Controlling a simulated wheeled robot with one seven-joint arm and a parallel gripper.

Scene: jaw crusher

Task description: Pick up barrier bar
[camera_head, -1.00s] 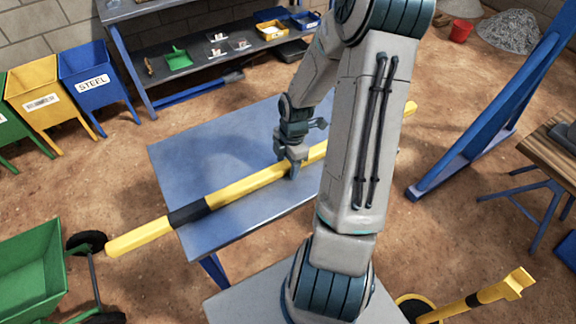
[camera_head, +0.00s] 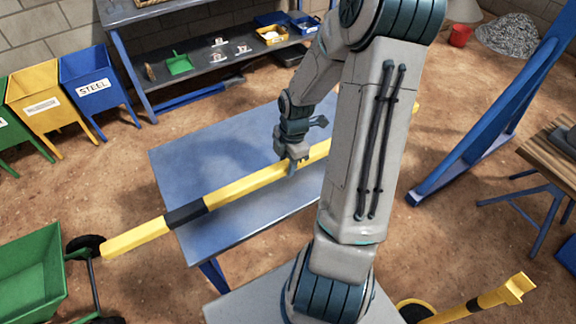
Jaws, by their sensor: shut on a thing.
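The barrier bar (camera_head: 240,186) is long and yellow with a dark band left of its middle. It lies slantwise along the blue table (camera_head: 225,150), and its left end juts out past the table's edge. My arm hides part of its right half, with a small bit of the far end showing beyond. My gripper (camera_head: 292,166) points down and is shut on the bar, right of the dark band. I cannot tell whether the bar touches the table or is slightly above it.
A green barrow (camera_head: 33,275) stands at the lower left, close to the bar's left end. Yellow and blue bins (camera_head: 93,80) and a shelf (camera_head: 200,60) are behind. A yellow post (camera_head: 485,300) stands at the lower right. A blue frame (camera_head: 500,105) leans at right.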

